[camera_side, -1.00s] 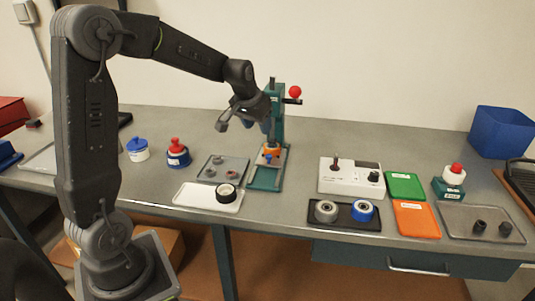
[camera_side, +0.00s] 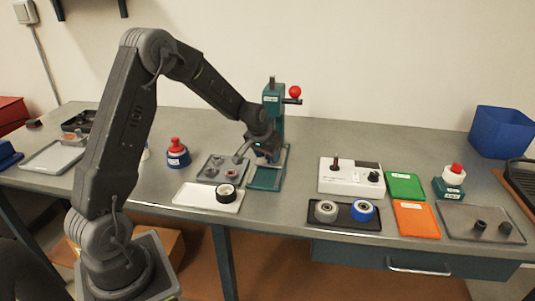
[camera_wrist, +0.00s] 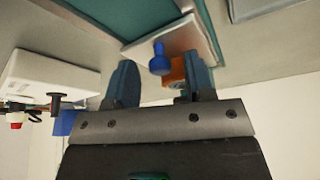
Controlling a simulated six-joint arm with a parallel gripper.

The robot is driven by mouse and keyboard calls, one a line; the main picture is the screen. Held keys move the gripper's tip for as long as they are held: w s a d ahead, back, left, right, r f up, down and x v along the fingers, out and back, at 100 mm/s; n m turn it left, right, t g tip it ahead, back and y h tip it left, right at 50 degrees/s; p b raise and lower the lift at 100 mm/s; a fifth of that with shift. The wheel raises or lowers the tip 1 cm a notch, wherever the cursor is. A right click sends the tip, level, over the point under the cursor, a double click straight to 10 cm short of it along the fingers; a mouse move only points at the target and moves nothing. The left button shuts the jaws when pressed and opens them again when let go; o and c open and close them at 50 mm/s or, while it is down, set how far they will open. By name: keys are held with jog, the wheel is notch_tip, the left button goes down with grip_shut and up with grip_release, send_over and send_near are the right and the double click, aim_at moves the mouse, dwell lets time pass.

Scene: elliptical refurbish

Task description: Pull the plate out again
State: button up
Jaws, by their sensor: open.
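The teal press (camera_side: 273,100) stands at the middle of the bench, with its red-knobbed lever at the upper right. My gripper (camera_side: 266,158) is low in front of the press column and hides much of the press bed. In the wrist view my gripper (camera_wrist: 160,76) is open. A blue knob (camera_wrist: 159,58) and an orange block (camera_wrist: 177,72) show between and just beyond its two fingers. A pale flat plate (camera_wrist: 190,38) lies along the teal base behind the knob. Whether the knob is fixed to this plate I cannot tell. No grip on anything shows.
A grey tray (camera_side: 213,160) with small parts and a white tray (camera_side: 190,196) with a black-rimmed ring (camera_side: 226,193) are left of the press. A white control box (camera_side: 345,185) stands to the right. Bare bench lies between the press and the box.

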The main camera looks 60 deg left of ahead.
grip_shut()
dwell(0.4)
jog(key=s+d, duration=0.7)
jog(key=shift+s+d, duration=0.4)
grip_release()
jog(key=shift+r, duration=0.1)
jog(key=v, duration=1.3)
jog(key=shift+s+r, duration=0.2)
jog(key=shift+r, duration=0.1)
